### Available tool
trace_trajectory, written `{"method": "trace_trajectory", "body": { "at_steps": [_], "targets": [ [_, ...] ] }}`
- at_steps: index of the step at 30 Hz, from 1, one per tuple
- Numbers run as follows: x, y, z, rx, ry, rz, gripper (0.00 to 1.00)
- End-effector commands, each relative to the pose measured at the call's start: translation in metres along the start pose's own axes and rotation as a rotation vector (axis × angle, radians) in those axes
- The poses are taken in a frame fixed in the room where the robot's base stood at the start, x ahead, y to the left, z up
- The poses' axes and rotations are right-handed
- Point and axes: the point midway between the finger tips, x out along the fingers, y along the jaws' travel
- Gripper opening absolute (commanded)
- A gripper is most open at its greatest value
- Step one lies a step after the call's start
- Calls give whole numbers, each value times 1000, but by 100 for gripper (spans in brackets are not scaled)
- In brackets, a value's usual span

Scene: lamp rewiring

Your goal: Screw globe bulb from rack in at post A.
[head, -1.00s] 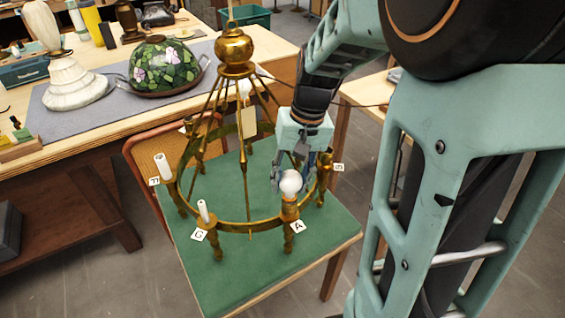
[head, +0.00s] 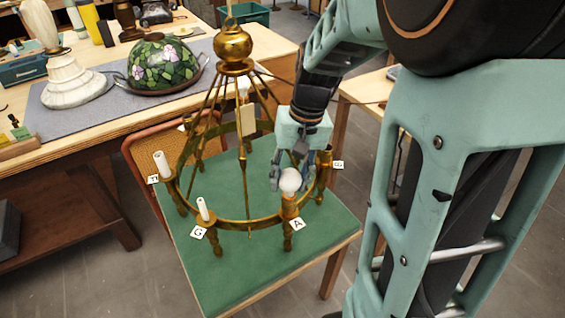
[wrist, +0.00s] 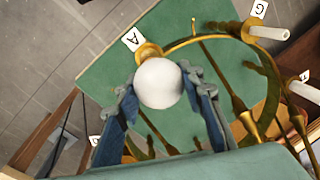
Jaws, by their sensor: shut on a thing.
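A white globe bulb (head: 290,181) sits at post A (head: 289,208) of the brass chandelier ring, right above its cup. My gripper (head: 289,170) comes from above and behind and is shut on the bulb. In the wrist view the bulb (wrist: 159,83) lies between the two blue-grey fingers, with the brass cup of post A (wrist: 148,52) just beyond it. The tag A (head: 297,225) hangs beside the post. The bulb's base is mostly hidden, so I cannot tell how deep it is in the socket.
The brass chandelier stands on a green-topped table (head: 220,275). Posts with white candle sleeves stand at tag G (head: 197,233) and at the left. A workbench at the back holds a floral glass shade (head: 165,65) and a white shade (head: 75,82). A chair back (head: 150,150) stands behind the ring.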

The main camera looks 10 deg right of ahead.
Motion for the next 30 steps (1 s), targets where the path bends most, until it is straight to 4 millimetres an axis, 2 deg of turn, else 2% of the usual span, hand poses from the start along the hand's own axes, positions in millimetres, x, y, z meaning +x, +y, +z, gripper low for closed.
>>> {"method": "trace_trajectory", "body": {
  "at_steps": [3, 7, 21, 25, 30],
  "targets": [
    [-1, 1, 0, 1, 1, 1, 10],
    [-1, 1, 0, 55, 11, 1, 10],
    [-3, 2, 0, 570, 93, 1, 10],
    [-2, 3, 0, 663, 109, 1, 10],
    [-1, 3, 0, 696, 114, 1, 10]
  ]
}}
